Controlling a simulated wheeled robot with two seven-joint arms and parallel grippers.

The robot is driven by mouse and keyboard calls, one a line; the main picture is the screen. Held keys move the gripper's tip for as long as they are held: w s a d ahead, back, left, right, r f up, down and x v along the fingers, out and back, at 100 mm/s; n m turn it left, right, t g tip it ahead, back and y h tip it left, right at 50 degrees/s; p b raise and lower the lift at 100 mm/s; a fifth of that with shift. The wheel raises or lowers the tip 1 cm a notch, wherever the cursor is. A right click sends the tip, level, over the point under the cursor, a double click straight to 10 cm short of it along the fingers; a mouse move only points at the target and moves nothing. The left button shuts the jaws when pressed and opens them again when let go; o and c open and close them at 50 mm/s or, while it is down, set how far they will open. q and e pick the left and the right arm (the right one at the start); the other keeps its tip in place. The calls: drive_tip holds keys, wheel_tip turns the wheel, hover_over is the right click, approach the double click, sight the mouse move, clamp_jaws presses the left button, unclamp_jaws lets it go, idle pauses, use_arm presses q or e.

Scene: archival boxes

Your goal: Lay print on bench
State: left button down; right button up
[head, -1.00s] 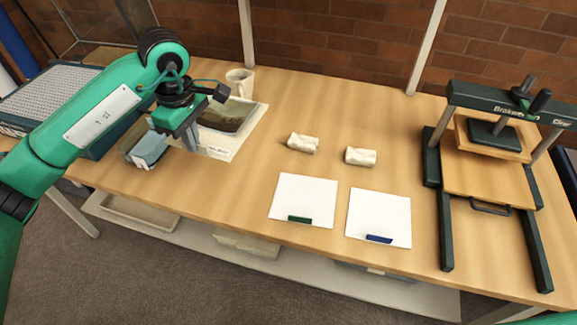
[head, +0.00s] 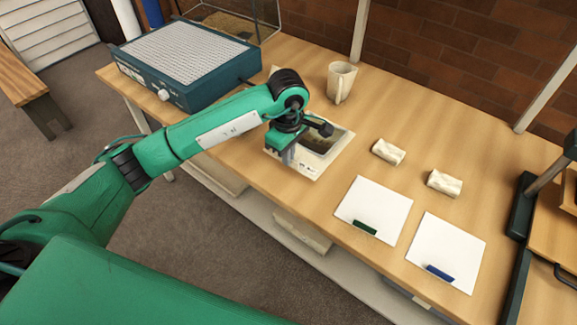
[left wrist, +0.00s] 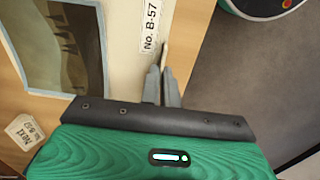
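The print (head: 325,142), a dark brownish picture in a pale mat, is at the bench's front edge, left of the middle in the head view. In the left wrist view the print (left wrist: 118,50) shows a label reading No. B-57. My left gripper (head: 288,155) points down at the mat's left front part. In the left wrist view its fingers (left wrist: 162,80) are close together with a thin pale piece of the print between them. The print looks flat and low over the wooden bench (head: 290,65); I cannot tell whether all of it touches. My right gripper is out of view.
A mug (head: 341,82) stands behind the print. A teal box with a perforated top (head: 190,58) is to the left. Two white crumpled blocks (head: 388,151) and two white sheets (head: 374,208) lie to the right. A small tag (left wrist: 25,131) lies near the print.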

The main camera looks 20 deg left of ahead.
use_arm(q)
drive_tip(key=shift+f, duration=0.8)
wheel_tip(320, 180, down, 4)
drive_tip(key=shift+f+p, duration=0.1)
drive_tip(key=shift+p, duration=0.2)
drive_tip(key=shift+f, duration=0.1)
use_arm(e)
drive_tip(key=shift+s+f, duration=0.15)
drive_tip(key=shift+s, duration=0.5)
use_arm(q)
drive_tip(key=c, duration=1.6)
unclamp_jaws()
drive_tip(key=shift+c, duration=0.2)
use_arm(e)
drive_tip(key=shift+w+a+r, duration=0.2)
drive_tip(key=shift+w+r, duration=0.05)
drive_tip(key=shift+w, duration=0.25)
